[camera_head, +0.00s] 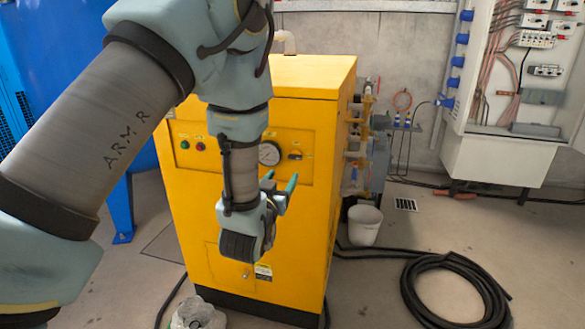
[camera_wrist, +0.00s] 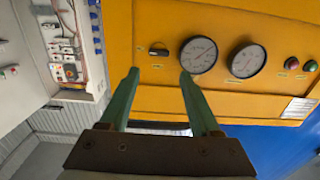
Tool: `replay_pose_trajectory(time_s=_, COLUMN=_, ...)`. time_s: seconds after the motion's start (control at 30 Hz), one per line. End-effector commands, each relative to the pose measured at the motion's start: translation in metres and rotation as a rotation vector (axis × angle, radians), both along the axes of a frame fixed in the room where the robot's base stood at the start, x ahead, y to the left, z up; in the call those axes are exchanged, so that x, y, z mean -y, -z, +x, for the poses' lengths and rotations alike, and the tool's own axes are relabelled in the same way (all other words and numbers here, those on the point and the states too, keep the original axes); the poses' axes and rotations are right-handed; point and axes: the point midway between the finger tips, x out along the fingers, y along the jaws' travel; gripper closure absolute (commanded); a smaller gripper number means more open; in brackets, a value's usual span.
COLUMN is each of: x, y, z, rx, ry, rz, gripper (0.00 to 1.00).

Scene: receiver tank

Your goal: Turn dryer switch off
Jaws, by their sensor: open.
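The yellow dryer cabinet (camera_head: 300,225) stands in the middle of the head view. Its black rotary switch (camera_head: 296,155) is on the front panel, right of a round gauge. In the wrist view the switch (camera_wrist: 158,52) lies left of two gauges, its handle looking roughly horizontal. My gripper (camera_head: 279,180) is in front of the panel, just below and left of the switch in the head view. Its green fingers are apart with nothing between them. In the wrist view the switch appears just beyond and between the fingertips (camera_wrist: 159,73), apart from them.
Gauges (camera_wrist: 199,55) and red (camera_wrist: 291,63) and green buttons share the panel. Pipes and valves (camera_head: 358,150) run along the cabinet's right side. An electrical cabinet (camera_head: 490,160) hangs behind.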

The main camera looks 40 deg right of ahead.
Motion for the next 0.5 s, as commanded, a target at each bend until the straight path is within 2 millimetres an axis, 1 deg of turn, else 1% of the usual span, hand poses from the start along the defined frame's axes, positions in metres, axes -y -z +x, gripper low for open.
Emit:
replay_pose_trajectory(time_s=0.07, x=0.006, y=-0.001, z=0.000, rx=0.006, ry=0.005, rz=-0.008, gripper=0.36)
replay_pose_trajectory(time_s=0.17, x=0.017, y=-0.003, z=0.008, rx=0.005, ry=0.005, rz=-0.008, gripper=0.36)
replay_pose_trajectory(time_s=0.5, x=0.069, y=-0.003, z=0.041, rx=0.005, ry=0.004, rz=-0.008, gripper=0.36)
